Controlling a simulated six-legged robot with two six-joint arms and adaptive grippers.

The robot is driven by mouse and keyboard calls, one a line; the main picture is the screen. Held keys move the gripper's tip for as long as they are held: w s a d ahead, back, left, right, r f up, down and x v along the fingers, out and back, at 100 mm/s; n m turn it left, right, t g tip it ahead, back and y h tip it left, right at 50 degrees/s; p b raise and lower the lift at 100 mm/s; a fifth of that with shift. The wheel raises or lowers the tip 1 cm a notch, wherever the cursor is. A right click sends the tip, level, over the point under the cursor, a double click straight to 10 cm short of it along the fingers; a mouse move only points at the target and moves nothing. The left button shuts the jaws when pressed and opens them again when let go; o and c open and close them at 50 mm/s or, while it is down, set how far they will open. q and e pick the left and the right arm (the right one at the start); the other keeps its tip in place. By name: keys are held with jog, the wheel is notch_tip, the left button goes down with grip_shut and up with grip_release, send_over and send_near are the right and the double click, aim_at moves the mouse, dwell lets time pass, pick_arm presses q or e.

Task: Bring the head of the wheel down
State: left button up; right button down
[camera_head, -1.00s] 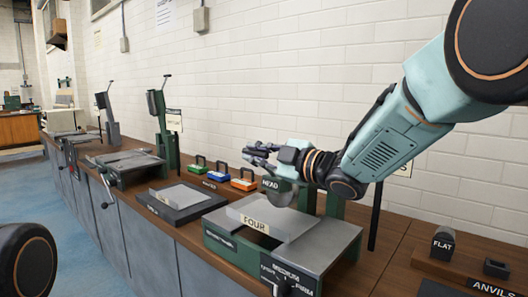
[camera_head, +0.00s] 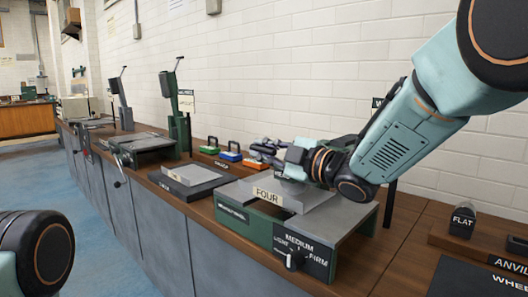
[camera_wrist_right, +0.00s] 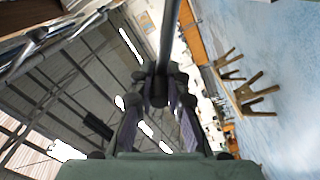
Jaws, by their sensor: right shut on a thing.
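The wheel machine has a green frame (camera_head: 245,222) and a grey bed (camera_head: 340,228). A grey plate (camera_head: 310,196) with a "FOUR" label lies on it. My right gripper (camera_head: 262,150) is above the far left part of the machine, its wrist low over the plate. In the right wrist view it is shut on a dark round bar (camera_wrist_right: 168,45), which runs up out of the picture between the fingers. The wheel's head is mostly hidden behind my right wrist, so I cannot tell whether it touches the plate. My left gripper is out of view.
A pressure lever (camera_head: 293,260) sits on the front by "MEDIUM" and "FIRM" labels. A flat block (camera_head: 195,174), coloured blocks (camera_head: 229,155) and other green machines (camera_head: 178,105) stand along the bench to the left. A "FLAT" anvil (camera_head: 462,222) is at the right.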

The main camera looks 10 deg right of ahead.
jog(key=shift+s+f+g, duration=0.15)
jog(key=shift+f+g, duration=0.15)
jog(key=shift+f, duration=0.25)
jog(key=c, duration=1.5)
grip_release()
jog(key=shift+c, duration=0.2)
jog(key=shift+o, duration=1)
jog(key=shift+r, duration=0.15)
jog(key=shift+r, duration=0.1)
jog(key=shift+s+d, duration=0.25)
jog(key=v, duration=1.1)
jog(key=shift+f, duration=0.25)
jog(key=shift+s, duration=0.15)
